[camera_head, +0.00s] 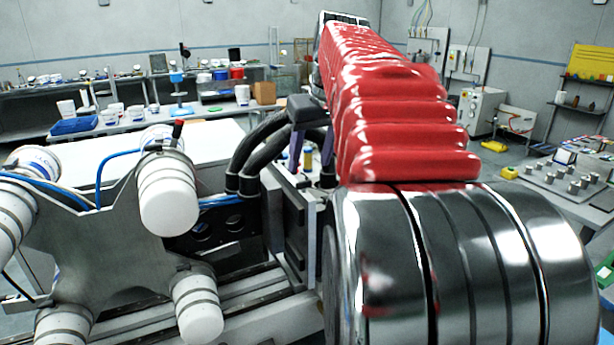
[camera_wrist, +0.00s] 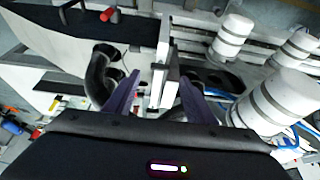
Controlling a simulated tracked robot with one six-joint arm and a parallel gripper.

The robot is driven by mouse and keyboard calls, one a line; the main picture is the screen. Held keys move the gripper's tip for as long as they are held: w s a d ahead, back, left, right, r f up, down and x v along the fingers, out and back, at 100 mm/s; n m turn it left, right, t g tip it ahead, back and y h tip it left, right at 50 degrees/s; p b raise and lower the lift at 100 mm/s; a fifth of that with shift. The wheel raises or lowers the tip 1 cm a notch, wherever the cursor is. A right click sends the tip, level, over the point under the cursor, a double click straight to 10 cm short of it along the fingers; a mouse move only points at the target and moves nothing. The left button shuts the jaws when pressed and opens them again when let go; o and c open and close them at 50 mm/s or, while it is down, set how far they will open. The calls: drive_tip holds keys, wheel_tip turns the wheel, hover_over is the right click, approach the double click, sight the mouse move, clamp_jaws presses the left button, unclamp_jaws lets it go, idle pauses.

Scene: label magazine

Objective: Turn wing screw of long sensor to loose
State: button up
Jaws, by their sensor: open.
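My gripper (camera_wrist: 160,79) is open, with two purple fingers apart and nothing seen held between them. In the head view my gripper (camera_head: 312,150) is partly hidden behind my red-sleeved arm, above an upright grey metal plate (camera_head: 292,215). In the wrist view a narrow upright plate (camera_wrist: 163,60) lies between and beyond the fingers. I cannot make out for certain the long sensor or its wing screw in either view. A small red-tipped part (camera_wrist: 108,14) is at the top left of the wrist view, away from the fingers.
A star-shaped metal bracket (camera_head: 105,225) with white rollers (camera_head: 168,195) stands left of my arm. Thick black hoses (camera_head: 250,150) curve close beside my gripper. A metal rail (camera_head: 250,285) runs below. Benches with tubs (camera_head: 130,115) stand far back.

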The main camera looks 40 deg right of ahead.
sight(305, 182)
drive_tip(key=shift+x, duration=3.2)
drive_tip(key=shift+c, duration=0.3)
drive_tip(key=c, duration=0.9)
drive_tip(key=shift+d, duration=0.3)
drive_tip(key=shift+c, duration=0.4)
drive_tip(key=shift+a, duration=0.2)
